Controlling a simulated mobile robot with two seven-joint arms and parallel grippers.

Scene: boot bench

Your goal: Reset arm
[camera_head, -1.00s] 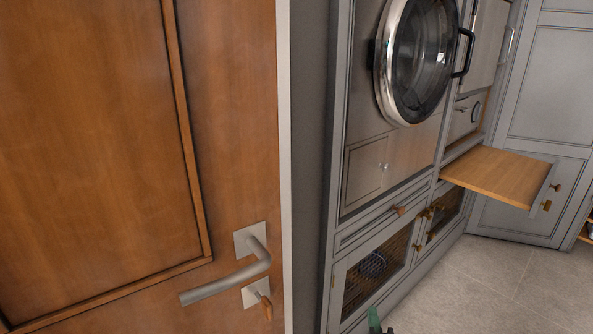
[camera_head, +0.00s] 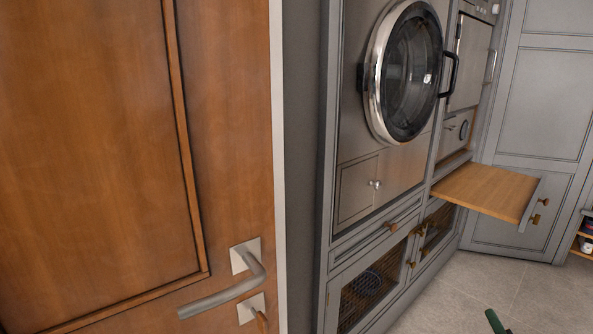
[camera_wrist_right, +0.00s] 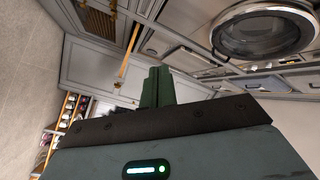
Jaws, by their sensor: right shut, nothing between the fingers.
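My right gripper (camera_head: 497,322) shows as a small dark green tip at the bottom edge of the head view, right of centre. In the right wrist view its green fingers (camera_wrist_right: 155,86) are together, with nothing between them. They point out over the room and appear clear of the cabinets. My left gripper is in neither current view.
A brown wooden door (camera_head: 100,150) with a metal lever handle (camera_head: 225,296) fills the left. A round-doored machine (camera_head: 408,75) sits in grey cabinets. A wooden pull-out board (camera_head: 484,191) juts out at right. Grey floor (camera_head: 450,295) is open at bottom right.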

